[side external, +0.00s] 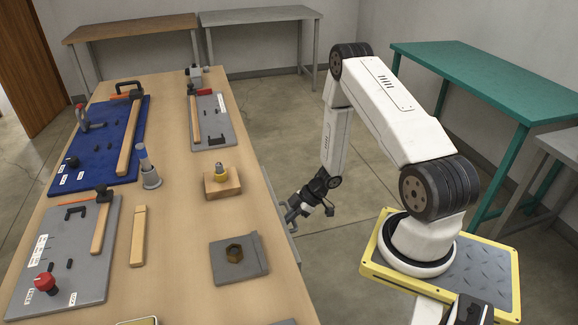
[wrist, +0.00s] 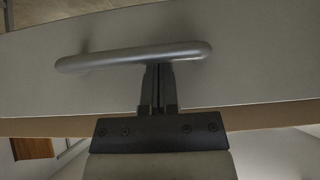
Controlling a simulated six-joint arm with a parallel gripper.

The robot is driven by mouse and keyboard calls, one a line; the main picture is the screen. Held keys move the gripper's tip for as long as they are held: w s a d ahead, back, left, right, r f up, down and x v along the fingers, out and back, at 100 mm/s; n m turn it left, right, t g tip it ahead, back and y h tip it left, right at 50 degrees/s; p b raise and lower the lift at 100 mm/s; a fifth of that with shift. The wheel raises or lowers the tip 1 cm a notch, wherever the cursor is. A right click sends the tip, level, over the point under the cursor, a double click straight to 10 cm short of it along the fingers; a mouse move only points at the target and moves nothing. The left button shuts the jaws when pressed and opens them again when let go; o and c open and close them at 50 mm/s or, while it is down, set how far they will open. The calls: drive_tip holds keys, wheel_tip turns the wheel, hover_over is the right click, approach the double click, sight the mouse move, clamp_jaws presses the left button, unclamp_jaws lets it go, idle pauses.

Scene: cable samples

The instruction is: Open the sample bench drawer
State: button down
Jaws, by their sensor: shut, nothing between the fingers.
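The drawer front is a plain grey panel (wrist: 240,88) that fills much of the wrist view. A grey bar handle (wrist: 110,60) runs across it. My gripper (wrist: 158,72) is shut, with its fingertips together at the bar's lower edge, right of the handle's middle. The bar is not between the fingers. I cannot tell whether the fingertips touch the bar or reach behind it. In the side view my gripper (side external: 294,212) is low beside the bench's right edge. There the handle is hard to make out, and how far the drawer is out cannot be told.
The wooden bench top (side external: 170,200) carries a blue board (side external: 130,120), grey boards with hammers, a wooden block with a brass fitting (side external: 220,178) and a grey plate with a hex nut (side external: 236,254). A green table (side external: 480,75) stands behind my arm. Open floor lies between bench and base.

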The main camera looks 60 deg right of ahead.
drive_tip(key=shift+w+a+r, duration=0.15)
drive_tip(key=shift+w+a, duration=0.55)
drive_tip(key=v, duration=1)
drive_tip(key=shift+w+a+r+m+h, duration=1.15)
drive_tip(key=shift+w+r+m+h, duration=0.45)
drive_tip(key=shift+w+r+h, duration=1.75)
drive_tip(key=s+a+r+m+g, duration=0.2)
drive_tip(key=s+a+r+m, duration=0.2)
drive_tip(key=a+r, duration=0.5)
drive_tip(key=shift+s+a+r+m, duration=0.35)
drive_tip(key=shift+s+a, duration=0.25)
drive_tip(key=shift+a, duration=0.95)
